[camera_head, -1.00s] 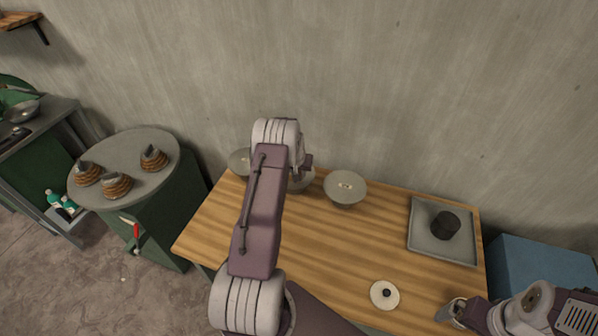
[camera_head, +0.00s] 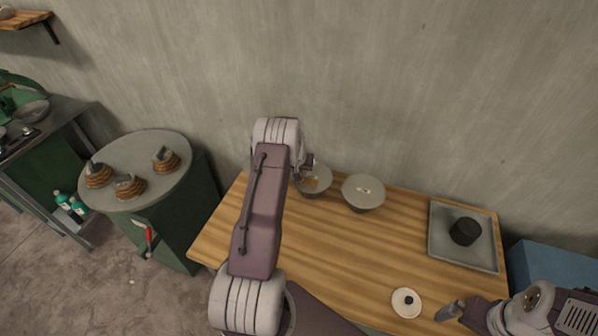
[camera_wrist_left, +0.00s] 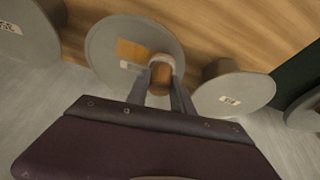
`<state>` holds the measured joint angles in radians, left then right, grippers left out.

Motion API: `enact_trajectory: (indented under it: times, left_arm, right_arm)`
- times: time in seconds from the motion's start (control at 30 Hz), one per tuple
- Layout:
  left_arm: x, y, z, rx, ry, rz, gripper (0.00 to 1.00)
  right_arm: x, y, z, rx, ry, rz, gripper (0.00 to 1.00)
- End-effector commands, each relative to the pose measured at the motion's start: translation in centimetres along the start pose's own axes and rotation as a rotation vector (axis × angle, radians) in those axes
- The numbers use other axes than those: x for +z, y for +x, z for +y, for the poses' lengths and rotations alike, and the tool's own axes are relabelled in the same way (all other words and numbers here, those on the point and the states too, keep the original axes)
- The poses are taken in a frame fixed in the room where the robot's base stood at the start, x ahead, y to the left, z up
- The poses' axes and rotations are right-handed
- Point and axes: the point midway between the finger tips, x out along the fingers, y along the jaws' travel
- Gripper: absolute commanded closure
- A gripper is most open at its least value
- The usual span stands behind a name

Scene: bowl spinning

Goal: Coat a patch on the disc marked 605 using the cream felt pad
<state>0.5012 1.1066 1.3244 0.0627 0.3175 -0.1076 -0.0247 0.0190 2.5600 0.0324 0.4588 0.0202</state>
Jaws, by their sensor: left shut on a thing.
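My left gripper (camera_wrist_left: 160,80) is shut on the felt pad (camera_wrist_left: 161,61), a small cream-topped piece with a brownish side. It is over the middle disc (camera_wrist_left: 108,38), near its rim; I cannot tell if the pad touches it. This grey disc carries an orange patch (camera_wrist_left: 132,50) and a small label too small to read. In the head view the middle disc (camera_head: 318,190) is partly behind my left gripper (camera_head: 306,170). Another grey disc (camera_head: 363,190) stands to its right; a third (camera_wrist_left: 238,90) shows in the wrist view. My right gripper (camera_head: 448,311) is at the lower right, its jaws unclear.
A grey tray (camera_head: 440,250) with a dark cylinder (camera_head: 465,231) lies at the table's right. A small pale round piece with a dark centre (camera_head: 406,302) lies near the front. The middle of the wooden table (camera_head: 345,255) is clear. A round stand (camera_head: 130,150) holds several brown coiled items.

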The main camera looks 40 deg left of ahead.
Motion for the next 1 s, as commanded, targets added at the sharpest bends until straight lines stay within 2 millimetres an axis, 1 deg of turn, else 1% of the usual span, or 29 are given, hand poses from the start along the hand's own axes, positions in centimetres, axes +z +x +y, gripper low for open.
enact_trajectory:
  times: [0.07,0.1,0.7,0.83,1.0]
  left_arm:
    - [-0.5,-1.1,0.1,0.001,0.002,0.0,1.0]
    - [-0.9,-2.2,0.2,0.001,0.002,0.002,1.0]
    - [-2.9,-7.0,0.9,0.003,0.008,0.001,1.0]
    - [-3.1,-7.5,0.9,0.003,0.009,0.0,1.0]
    - [-3.1,-7.5,1.0,0.004,0.009,0.0,1.0]
  right_arm:
    - [-0.1,-0.8,0.0,0.0,0.0,0.0,0.0]
    - [-0.1,-1.1,0.0,0.0,0.0,0.0,0.0]
    - [-0.5,-4.4,-0.1,0.0,0.0,0.0,0.0]
    - [-0.5,-4.7,-0.1,0.0,0.0,0.0,0.0]
    - [-0.5,-4.6,-0.1,0.0,0.0,0.0,0.0]
